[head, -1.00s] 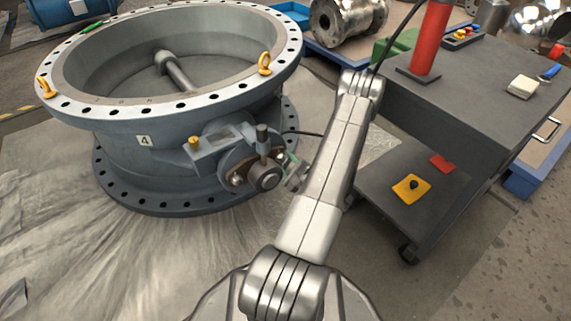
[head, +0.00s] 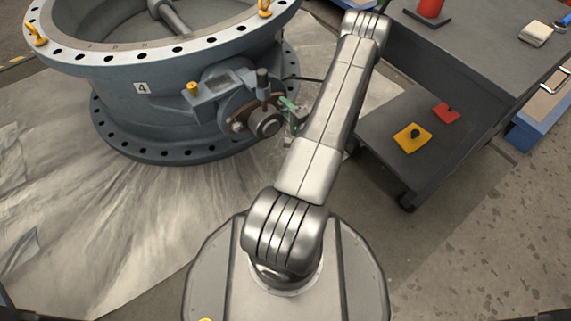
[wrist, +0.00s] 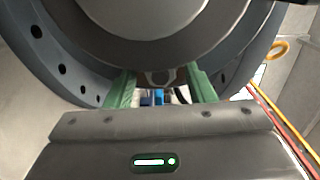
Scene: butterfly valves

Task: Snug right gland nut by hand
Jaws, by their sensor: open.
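The large grey butterfly valve (head: 160,90), marked 4, stands on plastic sheeting at the left in the head view. Its gland and shaft end (head: 266,122) face my arm, with a small dark post (head: 262,82) above the shaft end. My gripper (head: 289,106) is just right of the shaft end, partly hidden by my arm. In the wrist view my gripper (wrist: 162,88) has its two green fingers apart, below a large round grey part (wrist: 150,15). A small nut-like shape (wrist: 160,77) shows between the fingers. I cannot tell whether they touch it.
A grey cart (head: 480,60) stands close to the right of my arm, with a yellow piece (head: 412,138) and a red piece (head: 446,113) on its lower shelf. Open floor lies at the lower right.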

